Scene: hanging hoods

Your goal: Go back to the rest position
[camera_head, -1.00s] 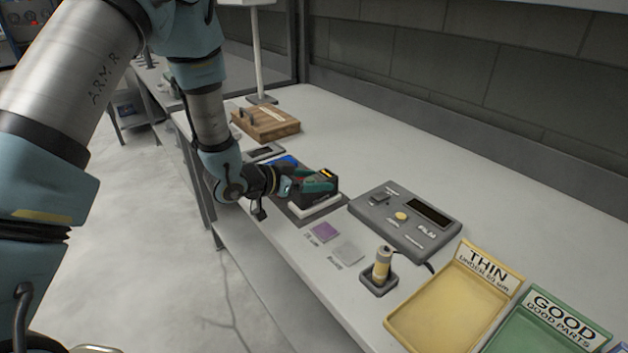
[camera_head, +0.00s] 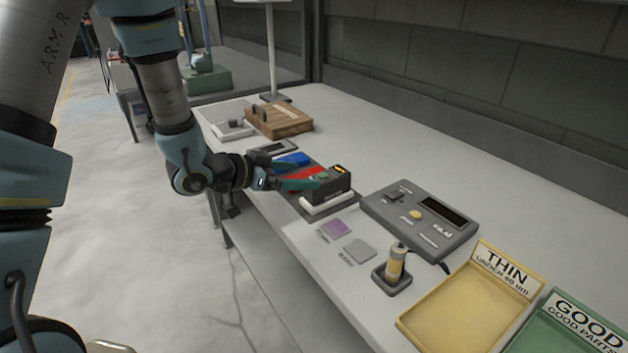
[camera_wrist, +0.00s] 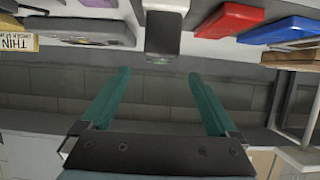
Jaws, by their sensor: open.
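My gripper (camera_head: 303,176) is open, with two teal fingers pointing right over the bench. In the wrist view the fingers of my gripper (camera_wrist: 157,80) stand wide apart with nothing between them. A dark block-shaped device (camera_head: 332,188) with a lit yellow top sits on a white base just past the fingertips. It also shows in the wrist view (camera_wrist: 163,35), beyond the gap between the fingers, and appears clear of them. A red piece (camera_head: 306,174) and a blue piece (camera_head: 291,160) lie beside the fingers, partly hidden by them.
A grey meter (camera_head: 420,215), a probe in a stand (camera_head: 395,268), and purple (camera_head: 336,229) and grey (camera_head: 360,249) squares lie right of my gripper. Yellow THIN (camera_head: 460,305) and green GOOD (camera_head: 560,330) trays are at the front. A wooden box (camera_head: 279,122) and post (camera_head: 271,50) stand behind.

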